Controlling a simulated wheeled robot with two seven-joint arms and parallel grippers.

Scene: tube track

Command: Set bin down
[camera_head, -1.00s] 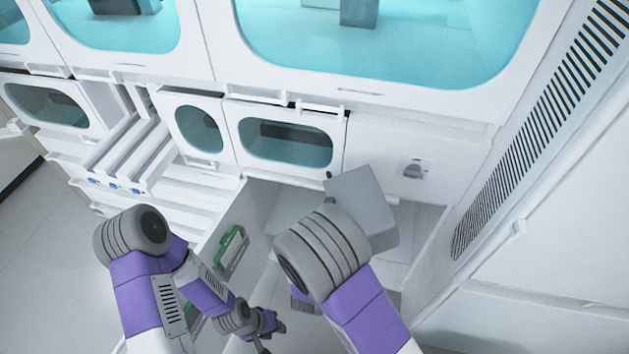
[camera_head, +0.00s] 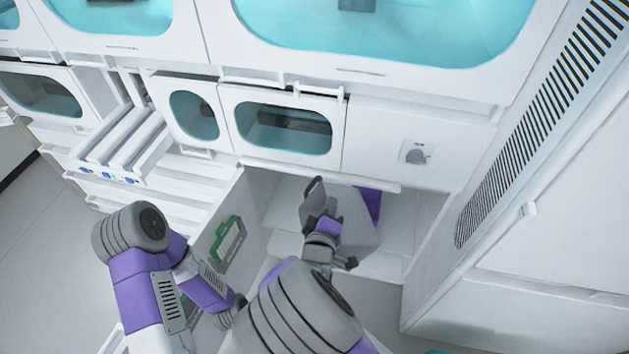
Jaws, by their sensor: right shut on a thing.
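My right forearm hides the area below the bin. I cannot tell whether the bin's underside touches the compartment floor. My left arm (camera_head: 135,280) comes in from the left, and its gripper is hidden behind my right arm.
An open door with a green-and-white panel (camera_head: 228,243) stands left of the bin. White drawers (camera_head: 130,150) are further left. A purple patch (camera_head: 371,203) shows behind the bin. Free room lies in the compartment right of the bin. A vented panel (camera_head: 540,120) stands at the right.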

